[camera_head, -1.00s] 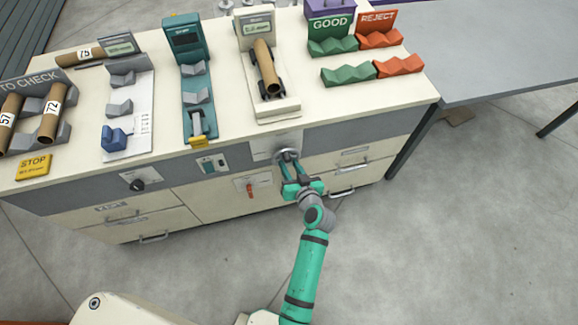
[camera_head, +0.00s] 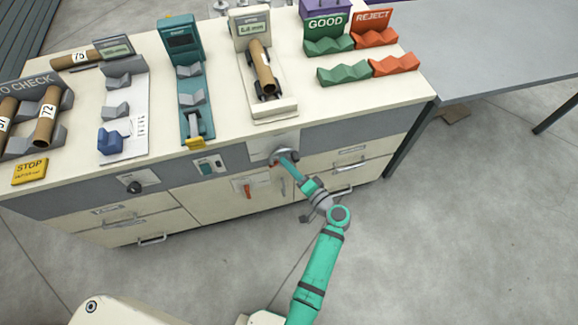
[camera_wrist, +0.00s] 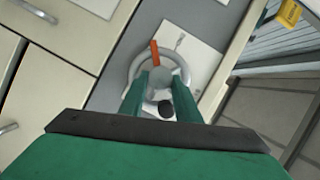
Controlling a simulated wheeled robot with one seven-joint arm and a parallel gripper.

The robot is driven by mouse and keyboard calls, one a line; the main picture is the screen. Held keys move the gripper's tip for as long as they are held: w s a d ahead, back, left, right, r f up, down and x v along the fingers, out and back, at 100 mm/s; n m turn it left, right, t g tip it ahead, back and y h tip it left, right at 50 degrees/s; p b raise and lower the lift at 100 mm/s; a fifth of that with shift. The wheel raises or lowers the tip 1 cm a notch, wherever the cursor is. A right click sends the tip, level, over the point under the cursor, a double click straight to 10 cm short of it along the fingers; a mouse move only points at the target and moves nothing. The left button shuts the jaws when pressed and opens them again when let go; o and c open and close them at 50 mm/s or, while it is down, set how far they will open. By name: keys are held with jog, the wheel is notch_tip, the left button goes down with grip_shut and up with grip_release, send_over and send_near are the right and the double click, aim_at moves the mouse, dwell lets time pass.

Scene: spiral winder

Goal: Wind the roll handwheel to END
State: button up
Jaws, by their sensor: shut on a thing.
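The roll handwheel (camera_head: 285,156) is a grey ring on a light plate on the bench's front panel, below the roller gauge. It also shows in the wrist view (camera_wrist: 133,68) as a pale ring with an orange mark (camera_wrist: 155,53) on it. My gripper (camera_head: 290,164) reaches it from below right, with its green fingers shut on the wheel. In the wrist view the fingers (camera_wrist: 161,92) close on a round grey part at the wheel's middle. Fine finger contact is partly hidden. A brown tube (camera_head: 263,68) lies on the roller gauge (camera_head: 268,108) above.
A red lever (camera_head: 248,190), a black knob (camera_head: 134,187) and a small switch panel (camera_head: 208,166) sit left of the wheel. Drawer handles (camera_head: 340,192) stick out below right. GOOD (camera_head: 327,46) and REJECT (camera_head: 380,38) racks stand on the bench top.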

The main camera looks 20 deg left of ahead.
jog(key=shift+f+m+t+y, duration=0.2)
jog(key=shift+m+y, duration=0.25)
jog(key=shift+m, duration=0.65)
jog(key=shift+f+m+t+y, duration=0.1)
jog(key=shift+m+t+y, duration=0.25)
jog(key=shift+m, duration=0.75)
jog(key=shift+f+m+t+y, duration=0.15)
jog(key=shift+m+y, duration=0.35)
jog(key=shift+m, duration=0.6)
jog(key=o, duration=1)
jog(key=shift+o, duration=0.2)
jog(key=shift+r, duration=0.1)
jog(key=v, duration=1)
jog(key=shift+s+d, duration=0.25)
jog(key=shift+d, duration=0.05)
